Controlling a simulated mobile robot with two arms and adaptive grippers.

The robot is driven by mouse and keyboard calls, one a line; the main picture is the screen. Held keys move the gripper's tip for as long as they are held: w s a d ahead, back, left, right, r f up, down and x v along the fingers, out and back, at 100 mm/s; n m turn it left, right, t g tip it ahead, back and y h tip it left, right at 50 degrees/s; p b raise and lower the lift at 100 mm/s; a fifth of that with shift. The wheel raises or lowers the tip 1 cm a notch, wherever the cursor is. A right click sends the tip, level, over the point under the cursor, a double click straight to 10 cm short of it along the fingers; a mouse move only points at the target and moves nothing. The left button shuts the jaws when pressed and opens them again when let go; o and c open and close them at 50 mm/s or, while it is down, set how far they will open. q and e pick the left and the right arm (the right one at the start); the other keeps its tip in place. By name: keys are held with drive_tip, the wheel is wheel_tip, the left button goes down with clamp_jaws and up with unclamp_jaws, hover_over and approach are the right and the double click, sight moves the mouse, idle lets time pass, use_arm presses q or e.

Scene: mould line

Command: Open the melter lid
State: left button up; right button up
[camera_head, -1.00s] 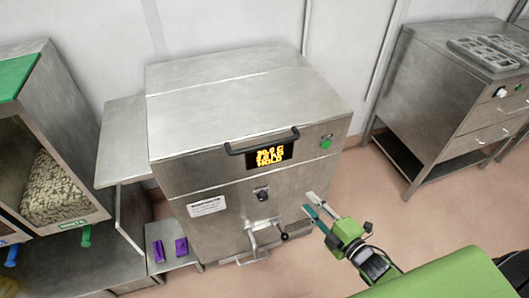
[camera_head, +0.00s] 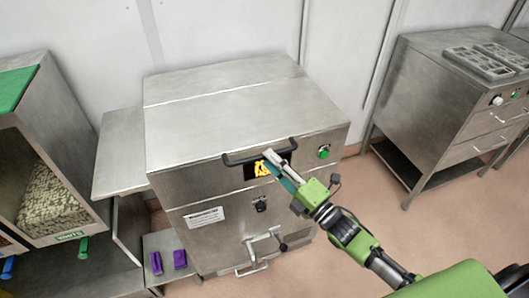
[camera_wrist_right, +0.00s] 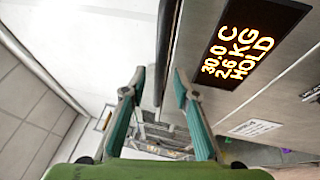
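The melter (camera_head: 215,185) is a steel box with a flat lid (camera_head: 240,105), which lies shut. A dark bar handle (camera_head: 235,158) runs along the lid's front edge. My right gripper (camera_head: 274,160) is at the right part of this handle, in front of the display. In the right wrist view the handle bar (camera_wrist_right: 166,45) runs between the two fingers of my right gripper (camera_wrist_right: 158,80). The fingers stand apart, and I cannot tell whether either touches the bar. My left gripper is out of view.
The lit display (camera_head: 262,168) is partly hidden behind my gripper. A green button (camera_head: 323,152) sits to its right. A lever tap (camera_head: 262,245) is low on the front. A nut dispenser (camera_head: 50,200) stands at left, a steel cabinet with moulds (camera_head: 480,62) at right.

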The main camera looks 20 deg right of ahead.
drive_tip(key=shift+x, duration=1.7)
